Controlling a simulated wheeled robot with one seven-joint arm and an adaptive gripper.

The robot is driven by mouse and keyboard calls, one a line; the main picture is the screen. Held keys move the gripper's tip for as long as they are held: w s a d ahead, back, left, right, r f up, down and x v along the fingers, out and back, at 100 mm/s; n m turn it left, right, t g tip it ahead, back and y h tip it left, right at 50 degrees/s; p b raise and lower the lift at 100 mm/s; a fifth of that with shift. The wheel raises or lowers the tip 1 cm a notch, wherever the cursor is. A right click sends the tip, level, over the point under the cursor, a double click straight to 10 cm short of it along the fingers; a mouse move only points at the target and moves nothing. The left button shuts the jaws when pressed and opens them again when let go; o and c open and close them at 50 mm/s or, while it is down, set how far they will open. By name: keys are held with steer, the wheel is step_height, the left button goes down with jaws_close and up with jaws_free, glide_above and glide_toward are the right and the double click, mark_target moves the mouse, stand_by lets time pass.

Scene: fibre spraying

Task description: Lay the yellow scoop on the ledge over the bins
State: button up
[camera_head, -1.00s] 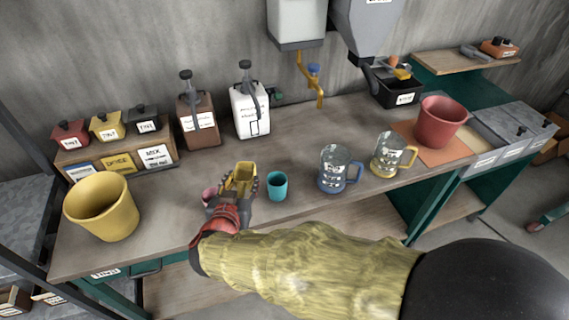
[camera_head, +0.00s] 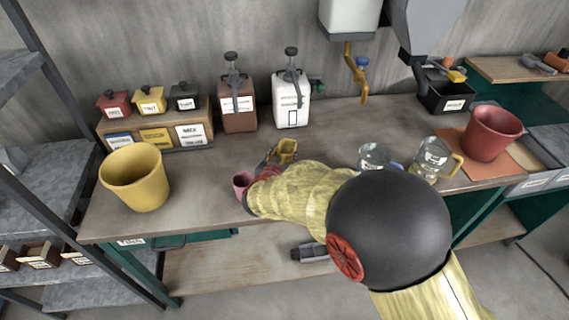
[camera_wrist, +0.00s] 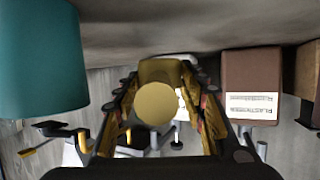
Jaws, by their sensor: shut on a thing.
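The yellow scoop (camera_head: 287,150) is in my gripper (camera_head: 272,160), over the middle of the workbench. In the wrist view the scoop (camera_wrist: 157,98) lies between the two fingers of my gripper (camera_wrist: 158,115), which is shut on it. Part of the scoop is hidden by the fingers and my sleeve. A wooden ledge (camera_head: 515,68) stands at the far right, beyond the black tray.
A teal cup (camera_wrist: 40,60) shows in the wrist view. Two glass jugs, one yellow-handled (camera_head: 432,158), and a red bucket (camera_head: 492,133) stand right. A yellow bucket (camera_head: 135,178) stands left. Pump bottles (camera_head: 292,100) stand behind.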

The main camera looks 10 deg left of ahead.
mark_target(284, 162)
steer(key=shift+w+f, duration=0.25)
steer(key=shift+f, duration=0.15)
steer(key=shift+f+b, duration=0.45)
steer(key=shift+f, duration=0.95)
steer(key=shift+f+b, duration=0.15)
steer(key=shift+b, duration=0.2)
steer(key=o, duration=1.2)
steer(key=shift+c, duration=0.2)
steer(key=shift+s, duration=0.1)
steer(key=shift+r+p, duration=0.25)
steer(key=shift+p, duration=0.2)
steer(key=p+v, duration=0.1)
steer(key=v, duration=1.1)
steer(key=shift+p, duration=0.35)
steer(key=shift+d, duration=0.1)
